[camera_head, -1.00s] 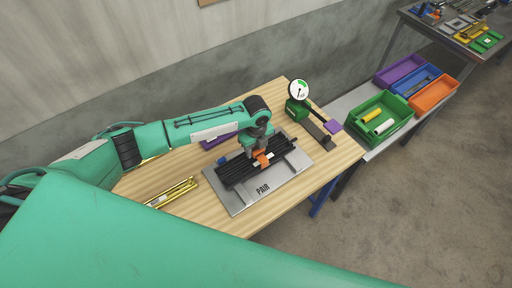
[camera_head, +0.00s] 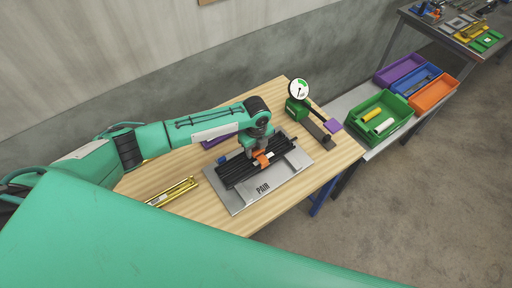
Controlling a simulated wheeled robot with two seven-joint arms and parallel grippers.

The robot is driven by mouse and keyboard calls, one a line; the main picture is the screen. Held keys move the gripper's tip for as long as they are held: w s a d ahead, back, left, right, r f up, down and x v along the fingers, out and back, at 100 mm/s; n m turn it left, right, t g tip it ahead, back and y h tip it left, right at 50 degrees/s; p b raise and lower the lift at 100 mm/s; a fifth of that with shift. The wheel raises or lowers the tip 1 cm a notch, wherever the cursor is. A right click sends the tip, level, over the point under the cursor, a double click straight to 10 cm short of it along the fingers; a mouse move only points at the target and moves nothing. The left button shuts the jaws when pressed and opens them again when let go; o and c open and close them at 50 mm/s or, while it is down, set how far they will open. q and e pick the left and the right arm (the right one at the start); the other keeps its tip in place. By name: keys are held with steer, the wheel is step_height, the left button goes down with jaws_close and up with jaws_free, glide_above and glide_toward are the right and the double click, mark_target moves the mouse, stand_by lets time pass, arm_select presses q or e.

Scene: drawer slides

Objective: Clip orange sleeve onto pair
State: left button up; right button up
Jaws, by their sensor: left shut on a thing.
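The pair of black drawer slides (camera_head: 240,173) lies side by side on a grey plate (camera_head: 236,203) marked PAIR, on the wooden table. The orange sleeve (camera_head: 262,160) is at the middle of the slides. My left gripper (camera_head: 258,151) comes down from above and is shut on the orange sleeve. The sleeve appears to be at the slides' top, but I cannot tell whether it is seated around them. The fingertips are small and partly hidden by the wrist. My right gripper is not in view.
A gold slide (camera_head: 172,192) lies left of the plate. A green gauge stand (camera_head: 298,102) with a purple-ended lever (camera_head: 333,126) stands at the back right. Green (camera_head: 380,118), purple (camera_head: 399,69), blue (camera_head: 417,80) and orange (camera_head: 434,94) bins sit on a side bench.

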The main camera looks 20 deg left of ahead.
arm_select(q)
steer(key=shift+f+b, duration=0.45)
steer(key=shift+f, duration=0.55)
steer(key=shift+f, duration=0.35)
steer(key=shift+r, duration=0.1)
steer(key=shift+r+p, duration=0.5)
steer(key=shift+r, duration=0.05)
steer(key=shift+p, duration=0.4)
stand_by(0.7)
steer(key=shift+f+b, duration=0.45)
steer(key=shift+f, duration=0.3)
steer(key=shift+r, duration=0.15)
